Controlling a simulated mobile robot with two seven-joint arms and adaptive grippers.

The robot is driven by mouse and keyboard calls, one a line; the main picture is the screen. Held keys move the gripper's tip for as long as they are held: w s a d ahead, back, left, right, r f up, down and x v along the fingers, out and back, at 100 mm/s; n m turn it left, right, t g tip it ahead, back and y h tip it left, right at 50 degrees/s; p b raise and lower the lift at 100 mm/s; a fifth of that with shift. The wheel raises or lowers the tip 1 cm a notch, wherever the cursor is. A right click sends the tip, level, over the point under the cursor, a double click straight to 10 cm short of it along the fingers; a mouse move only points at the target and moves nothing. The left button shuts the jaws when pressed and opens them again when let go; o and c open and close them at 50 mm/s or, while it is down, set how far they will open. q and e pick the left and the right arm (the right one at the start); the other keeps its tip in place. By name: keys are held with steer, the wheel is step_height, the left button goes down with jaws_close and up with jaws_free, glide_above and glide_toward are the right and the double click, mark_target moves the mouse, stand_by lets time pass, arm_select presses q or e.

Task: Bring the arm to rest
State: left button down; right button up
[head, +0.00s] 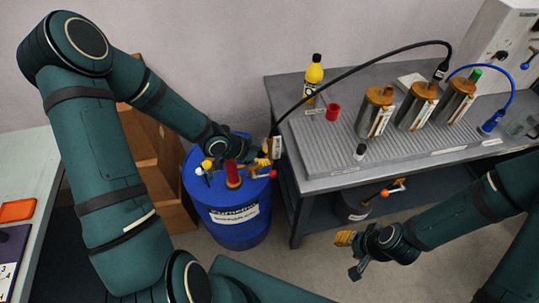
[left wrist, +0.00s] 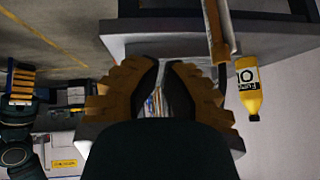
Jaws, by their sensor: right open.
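My left gripper (head: 268,152) is at the blue drum's top, beside the hanging labelled end (head: 277,148) of the black hose. In the left wrist view its ribbed orange fingers (left wrist: 163,80) show only a narrow gap between the dark pads; the wrist body hides part of them, and I cannot tell whether they are open or shut. The hose end (left wrist: 217,35) is to the right of the fingers there, apart from them. My right gripper (head: 350,252) is open and empty over the floor, in front of the grey bench.
The blue drum (head: 232,222) has a red fitting and valve levers on top. The grey bench (head: 385,172) holds a yellow bottle (head: 314,75), a red cup (head: 333,112) and three metal pumps (head: 375,110). A brown wooden crate (head: 150,150) stands behind my left arm. The front floor is clear.

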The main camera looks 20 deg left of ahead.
arm_select(q)
steer(key=shift+s+r, duration=0.1)
steer(key=shift+r, duration=0.05)
steer(key=s+d+f+n+g+y, duration=0.1)
steer(key=s+d+f+n+g, duration=0.1)
steer(key=s+d+f+n, duration=0.2)
steer(key=s+d+f+n+g, duration=0.2)
steer(key=s+d+f+n, duration=0.2)
steer(key=s+d+n, duration=0.3)
steer(key=s+n, duration=0.2)
steer(key=n, duration=0.1)
steer(key=shift+d+f+y, duration=0.15)
steer(key=shift+d+y, duration=0.15)
steer(key=shift+y, duration=0.1)
